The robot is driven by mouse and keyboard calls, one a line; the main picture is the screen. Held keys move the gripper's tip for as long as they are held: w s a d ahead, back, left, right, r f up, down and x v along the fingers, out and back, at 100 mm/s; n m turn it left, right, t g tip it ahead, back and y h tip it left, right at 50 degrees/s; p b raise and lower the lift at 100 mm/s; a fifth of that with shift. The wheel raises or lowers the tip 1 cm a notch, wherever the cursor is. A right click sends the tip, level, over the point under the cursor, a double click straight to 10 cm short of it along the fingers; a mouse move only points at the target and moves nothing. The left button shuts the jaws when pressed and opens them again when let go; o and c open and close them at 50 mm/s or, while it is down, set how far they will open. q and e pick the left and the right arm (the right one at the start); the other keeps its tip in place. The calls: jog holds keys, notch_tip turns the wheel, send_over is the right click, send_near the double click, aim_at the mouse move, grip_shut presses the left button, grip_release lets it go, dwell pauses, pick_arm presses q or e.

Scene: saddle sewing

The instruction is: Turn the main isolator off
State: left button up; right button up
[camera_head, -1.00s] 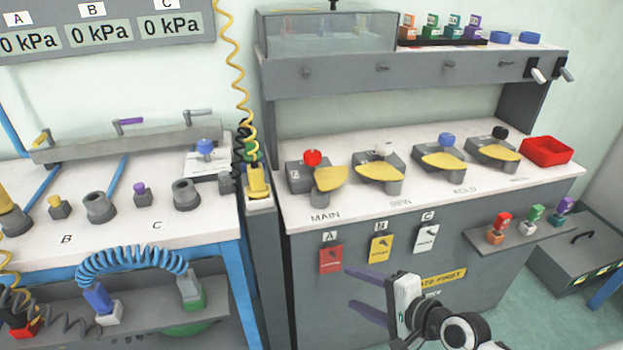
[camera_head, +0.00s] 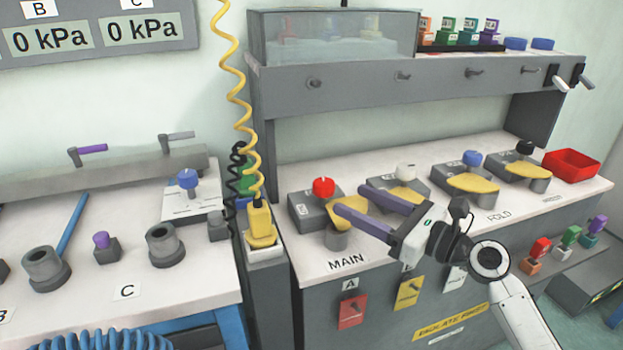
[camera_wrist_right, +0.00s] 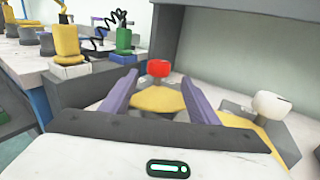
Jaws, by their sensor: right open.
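The main isolator is a grey box with a red knob (camera_head: 323,187) on top, behind the MAIN label (camera_head: 347,261). A yellow plate (camera_head: 344,214) sits in front of the knob on a grey post. My right gripper (camera_head: 352,204) is open and empty, its purple fingers pointing left toward the isolator, apart from the red knob. In the right wrist view the red knob (camera_wrist_right: 159,68) shows ahead between the two fingers, beyond the yellow plate (camera_wrist_right: 158,99). My left gripper is not in view.
White-knobbed (camera_head: 405,171), blue-knobbed (camera_head: 472,158) and black-knobbed (camera_head: 525,147) isolators stand in a row to the right. A grey shelf (camera_head: 400,80) overhangs the bench back. A yellow connector (camera_head: 260,222) with a coiled cord stands left of the isolator.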

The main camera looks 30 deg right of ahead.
aim_at(333, 191)
jog(key=x, duration=0.4)
jog(key=shift+r, duration=0.2)
jog(key=x, duration=0.3)
jog(key=shift+w+a+f, duration=0.1)
jog(key=shift+w+a, duration=0.1)
jog(key=shift+w, duration=0.15)
jog(key=shift+w+a, duration=0.1)
jog(key=shift+w, duration=0.25)
jog(key=shift+w+a, duration=0.1)
jog(key=shift+w, duration=0.15)
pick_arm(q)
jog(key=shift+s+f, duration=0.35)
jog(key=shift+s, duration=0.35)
